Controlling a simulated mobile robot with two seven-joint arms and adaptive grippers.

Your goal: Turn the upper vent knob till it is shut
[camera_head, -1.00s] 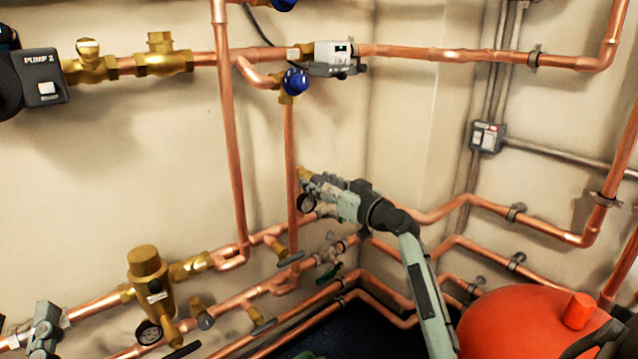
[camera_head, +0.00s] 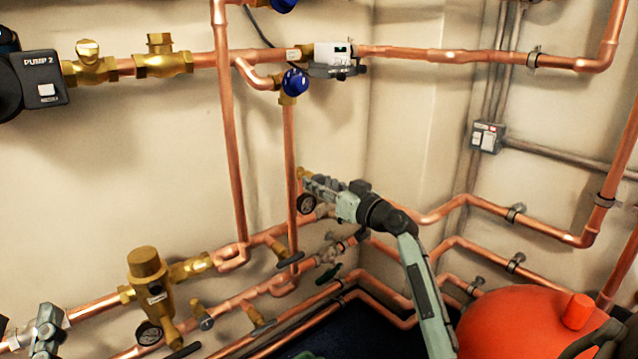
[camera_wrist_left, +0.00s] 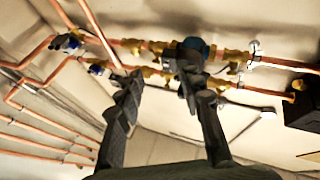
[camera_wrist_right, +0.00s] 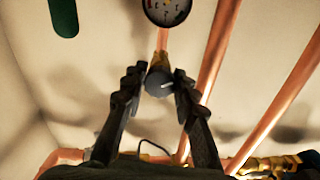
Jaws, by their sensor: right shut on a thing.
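The upper vent knob is a small grey knob (camera_wrist_right: 158,86) with a pale pointer mark, on a brass fitting (camera_wrist_right: 158,62) in the right wrist view. My right gripper (camera_wrist_right: 157,78) has one finger on each side of it and is shut on it. In the head view my right gripper (camera_head: 308,183) reaches in from the right beside the vertical copper pipe, and its fingers hide the knob. My left gripper (camera_wrist_left: 160,80) is open and empty in the left wrist view, pointed at pipework.
A round gauge (camera_head: 306,204) hangs close by my right fingers; it shows in the right wrist view (camera_wrist_right: 167,8) too. Copper pipes run close on the left (camera_head: 231,150) and below (camera_head: 385,250). A red tank (camera_head: 520,325) stands at the lower right near my right forearm.

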